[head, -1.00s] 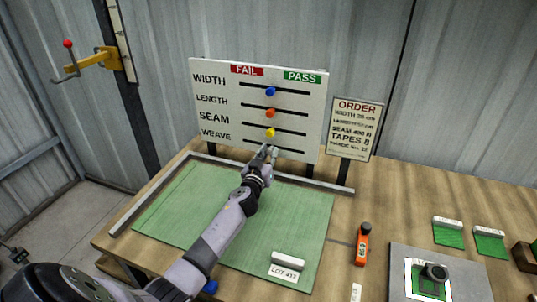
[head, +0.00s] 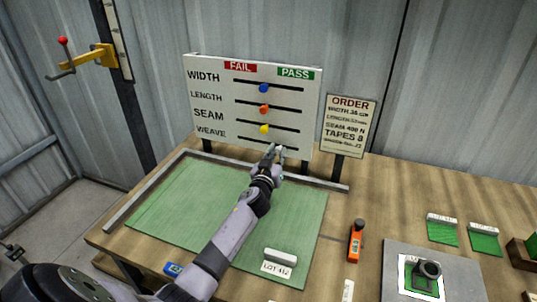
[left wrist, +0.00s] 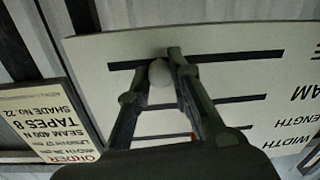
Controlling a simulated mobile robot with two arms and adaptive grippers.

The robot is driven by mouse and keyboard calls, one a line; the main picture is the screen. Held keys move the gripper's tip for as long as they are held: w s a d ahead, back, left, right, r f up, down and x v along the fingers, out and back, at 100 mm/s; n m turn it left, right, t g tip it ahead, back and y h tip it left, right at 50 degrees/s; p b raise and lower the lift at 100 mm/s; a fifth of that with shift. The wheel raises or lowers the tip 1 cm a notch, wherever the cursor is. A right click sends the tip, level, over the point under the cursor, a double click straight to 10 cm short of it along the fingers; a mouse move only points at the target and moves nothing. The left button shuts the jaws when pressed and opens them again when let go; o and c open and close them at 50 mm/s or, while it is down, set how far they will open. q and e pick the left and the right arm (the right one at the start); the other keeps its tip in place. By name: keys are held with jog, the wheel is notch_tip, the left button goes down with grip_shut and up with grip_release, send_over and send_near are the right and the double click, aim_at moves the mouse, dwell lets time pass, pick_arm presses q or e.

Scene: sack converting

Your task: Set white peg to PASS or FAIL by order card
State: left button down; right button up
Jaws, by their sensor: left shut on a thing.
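The upright white board (head: 222,110) has four slots, marked WIDTH, LENGTH, SEAM and WEAVE, under a red FAIL label (head: 240,66) and a green PASS label (head: 296,73). My left gripper (head: 274,150) is at the bottom WEAVE slot, hiding the peg in the head view. In the left wrist view, board inverted, its fingers are shut on the white peg (left wrist: 159,73), right of mid-slot toward PASS. The blue peg (head: 263,88), orange peg (head: 263,106) and yellow peg (head: 264,129) sit near mid-slot. The order card (head: 347,125) stands right; TAPES 8 is legible. My right gripper is out of view.
A green mat (head: 170,205) with a LOT 412 tag (head: 277,269) lies before the board. An orange tool (head: 356,241), a grey plate (head: 395,255) bearing a dark round device (head: 429,270), and green samples (head: 484,242) are at right.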

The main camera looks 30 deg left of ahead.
pick_arm(q)
jog(key=d, duration=0.2)
jog(key=w+d, duration=0.1)
jog(key=d, duration=0.1)
jog(key=shift+d+b, duration=0.1)
jog(key=shift+b, duration=0.25)
jog(key=shift+a, duration=0.3)
jog(key=shift+d, duration=0.1)
jog(key=c, duration=1.7)
grip_release()
jog(key=shift+d, duration=0.1)
jog(key=shift+o, duration=1.3)
jog(key=v, duration=1.2)
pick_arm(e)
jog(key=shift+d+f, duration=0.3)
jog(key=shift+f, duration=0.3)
